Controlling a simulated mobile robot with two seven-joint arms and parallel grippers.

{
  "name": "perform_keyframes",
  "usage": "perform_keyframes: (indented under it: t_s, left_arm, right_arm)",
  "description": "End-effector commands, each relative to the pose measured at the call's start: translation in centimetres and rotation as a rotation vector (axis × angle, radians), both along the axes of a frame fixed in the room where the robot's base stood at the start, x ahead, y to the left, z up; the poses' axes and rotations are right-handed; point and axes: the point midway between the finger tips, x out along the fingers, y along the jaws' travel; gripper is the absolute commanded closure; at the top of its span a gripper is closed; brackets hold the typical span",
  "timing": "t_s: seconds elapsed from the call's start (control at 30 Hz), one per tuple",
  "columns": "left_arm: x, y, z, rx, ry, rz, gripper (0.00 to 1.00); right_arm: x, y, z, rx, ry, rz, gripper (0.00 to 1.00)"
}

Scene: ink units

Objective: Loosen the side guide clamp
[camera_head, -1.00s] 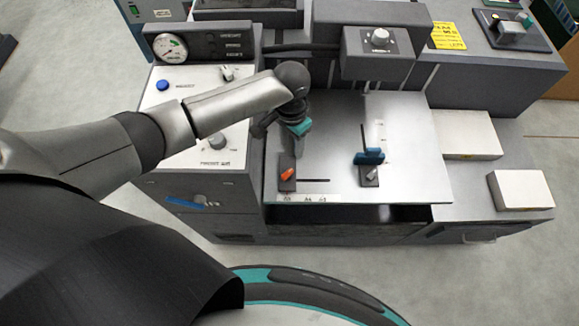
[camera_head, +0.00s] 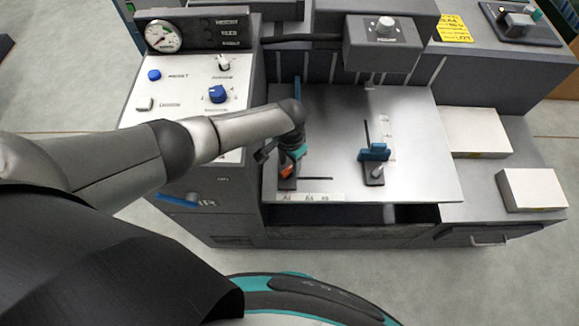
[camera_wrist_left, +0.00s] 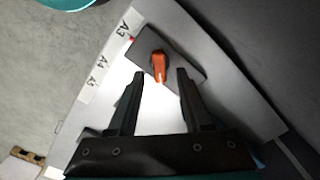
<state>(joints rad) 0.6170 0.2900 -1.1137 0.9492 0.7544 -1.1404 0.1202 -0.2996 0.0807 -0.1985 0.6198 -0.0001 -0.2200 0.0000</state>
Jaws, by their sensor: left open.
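An orange lever (camera_head: 286,173) on a dark block stands at the front left of the grey metal feed plate (camera_head: 330,120). It also shows in the left wrist view (camera_wrist_left: 159,66), on its dark base (camera_wrist_left: 180,55). My left gripper (camera_head: 288,168) is low over this block and partly hides it in the head view. In the left wrist view, its two fingers are apart with the orange lever between their tips, and a gap shows on each side. My right gripper is not in view.
A control panel with a blue knob (camera_head: 217,94) and gauge (camera_head: 163,36) lies left of the plate. A grey box with a white knob (camera_head: 386,27) overhangs the back. White blocks (camera_head: 476,132) sit at the right. The plate between lever and blue guide is clear.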

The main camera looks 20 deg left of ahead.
Motion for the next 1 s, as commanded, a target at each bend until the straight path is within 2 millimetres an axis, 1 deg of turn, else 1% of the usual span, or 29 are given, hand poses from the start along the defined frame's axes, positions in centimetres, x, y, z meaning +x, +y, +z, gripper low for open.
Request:
perform_keyframes:
  t_s: [0.03, 0.1, 0.4, 0.83, 0.87, 1.0]
  left_arm:
    - [0.02, 0.01, -0.48, 0.001, 0.0, 0.0, 0.5]
    - [0.03, 0.01, -0.7, 0.001, 0.0, 0.0, 0.5]
    - [0.04, -0.01, -0.74, 0.0, -0.001, 0.0, 0.5]
    - [0.04, 0.0, -0.74, 0.0, -0.001, 0.001, 0.98]
    - [0.03, -0.01, -0.74, 0.0, 0.0, 0.001, 1.0]
    - [0.03, 0.01, -0.74, 0.0, 0.0, 0.001, 1.0]
  right_arm:
    - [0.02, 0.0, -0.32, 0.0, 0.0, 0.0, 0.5]
    - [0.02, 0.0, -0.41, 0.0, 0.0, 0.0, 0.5]
    - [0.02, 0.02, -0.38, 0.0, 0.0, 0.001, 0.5]
    - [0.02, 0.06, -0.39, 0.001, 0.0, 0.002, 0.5]
    - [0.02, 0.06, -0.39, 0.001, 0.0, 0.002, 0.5]
    - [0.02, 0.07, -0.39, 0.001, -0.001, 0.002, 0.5]
